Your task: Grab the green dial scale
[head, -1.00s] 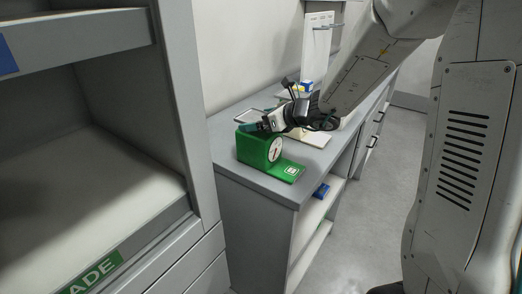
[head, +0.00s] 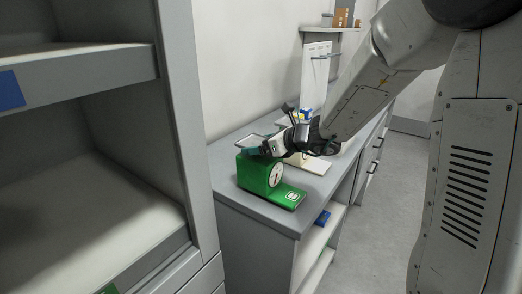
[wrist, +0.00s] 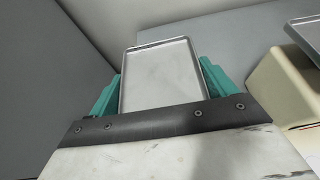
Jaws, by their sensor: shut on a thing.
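The green dial scale (head: 255,174) stands on the near end of the grey table in the head view. Its white round dial (head: 276,175) and low green front plate face right. My gripper (head: 255,150) is at the top of the scale, with its teal fingers at the upper edge. In the wrist view my gripper (wrist: 161,92) has its fingers on both sides of a silver pan (wrist: 160,75), shut on it. The scale's green body is hidden in that view.
A cream scale (head: 314,166) stands close behind on the same table; it shows at the right of the wrist view (wrist: 285,85). A grey shelf unit (head: 185,120) rises at the left. A blue item (head: 322,217) lies on the shelf below. Open floor is at the right.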

